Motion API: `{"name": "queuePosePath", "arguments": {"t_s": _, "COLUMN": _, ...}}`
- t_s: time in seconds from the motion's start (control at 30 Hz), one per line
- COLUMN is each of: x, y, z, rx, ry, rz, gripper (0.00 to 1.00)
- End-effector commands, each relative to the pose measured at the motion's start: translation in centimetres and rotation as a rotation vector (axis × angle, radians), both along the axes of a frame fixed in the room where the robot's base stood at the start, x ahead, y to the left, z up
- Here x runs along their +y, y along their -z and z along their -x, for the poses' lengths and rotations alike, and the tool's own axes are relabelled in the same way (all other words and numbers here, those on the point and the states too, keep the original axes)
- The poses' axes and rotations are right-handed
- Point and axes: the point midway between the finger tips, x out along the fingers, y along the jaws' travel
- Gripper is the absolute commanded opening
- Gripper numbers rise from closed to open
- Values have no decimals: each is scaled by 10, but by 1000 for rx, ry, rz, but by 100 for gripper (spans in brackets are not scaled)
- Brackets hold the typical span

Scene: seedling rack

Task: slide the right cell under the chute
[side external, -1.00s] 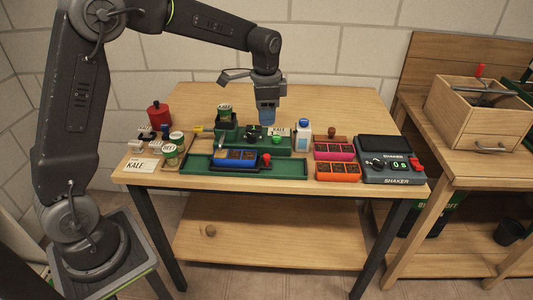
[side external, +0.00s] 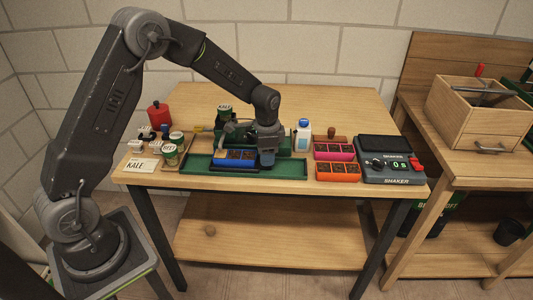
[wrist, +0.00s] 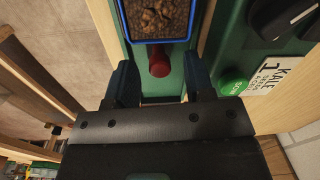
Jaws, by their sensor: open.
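A blue tray (side external: 235,163) with dark soil-filled cells sits in a long green track (side external: 292,172) at the table's front. In the wrist view the tray's blue rim (wrist: 158,41) shows at the top, with a red knob (wrist: 159,66) at its end. My gripper (side external: 267,163) is low over the track at the tray's right end and hides the knob in the side view. In the wrist view its open fingers stand on either side of the knob, apart from it. A green seed dispenser with a kale can (side external: 225,111) on top stands behind the tray; its chute outlet is unclear.
A pink tray (side external: 334,152) and an orange tray (side external: 338,172) sit to the right, beside a shaker (side external: 391,172). A white bottle (side external: 303,135) stands behind. Seed cans (side external: 170,155) and a kale card (side external: 140,164) are at left. The track right of my gripper is clear.

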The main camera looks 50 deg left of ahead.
Motion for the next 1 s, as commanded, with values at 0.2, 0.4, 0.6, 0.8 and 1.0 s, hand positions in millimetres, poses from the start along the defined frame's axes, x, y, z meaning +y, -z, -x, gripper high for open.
{"name": "queuePosePath", "arguments": {"t_s": 0.2, "x": 0, "y": 4, "z": 0, "rx": 1, "ry": 0, "rz": 0, "gripper": 49}}
{"name": "queuePosePath", "arguments": {"t_s": 0.4, "x": 0, "y": 3, "z": 0, "rx": 0, "ry": 0, "rz": 0, "gripper": 40}}
{"name": "queuePosePath", "arguments": {"t_s": 0.6, "x": 0, "y": 3, "z": 0, "rx": 0, "ry": 0, "rz": 0, "gripper": 21}}
{"name": "queuePosePath", "arguments": {"t_s": 0.8, "x": 0, "y": 3, "z": 0, "rx": 0, "ry": 0, "rz": 0, "gripper": 2}}
{"name": "queuePosePath", "arguments": {"t_s": 1.0, "x": 0, "y": 3, "z": 0, "rx": 0, "ry": 0, "rz": 0, "gripper": 0}}
